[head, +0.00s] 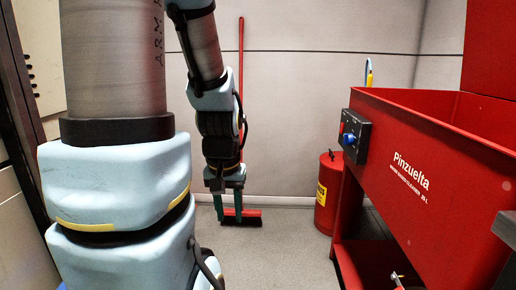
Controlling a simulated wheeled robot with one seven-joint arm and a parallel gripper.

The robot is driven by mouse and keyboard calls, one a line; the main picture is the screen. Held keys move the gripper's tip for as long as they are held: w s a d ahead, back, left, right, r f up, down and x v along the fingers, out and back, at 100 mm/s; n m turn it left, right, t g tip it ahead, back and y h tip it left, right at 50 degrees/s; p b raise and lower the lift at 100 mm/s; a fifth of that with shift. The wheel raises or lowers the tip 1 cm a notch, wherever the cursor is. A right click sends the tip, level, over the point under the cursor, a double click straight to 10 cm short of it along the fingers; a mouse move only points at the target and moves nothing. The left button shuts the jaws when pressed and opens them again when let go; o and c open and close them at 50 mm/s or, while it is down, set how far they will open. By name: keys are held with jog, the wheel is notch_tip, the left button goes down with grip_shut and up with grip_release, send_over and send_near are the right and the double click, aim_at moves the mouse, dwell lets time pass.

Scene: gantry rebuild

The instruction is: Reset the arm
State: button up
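My arm hangs down at the centre left of the head view, with grey links and pale blue padded covers. My gripper (229,217) is at its lower end and points down. Its two green fingers stand apart, so it looks open, and I see nothing held between them. A broom with a long red handle (241,60) and a red head (250,217) stands behind the gripper by the back wall. The gripper overlaps the broom in the picture, and the fingers partly hide its head. I cannot tell the exact gap between them.
A large red parts washer (425,190) marked "Pinzuelta" fills the right side, with a dark control box (355,136) bearing a blue knob. A red canister (328,193) stands beside it. A cabinet (35,55) is at the left. Grey floor (285,250) is clear in the middle.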

notch_tip(320, 180, up, 22)
jog(key=p, duration=2)
jog(key=shift+r, duration=0.25)
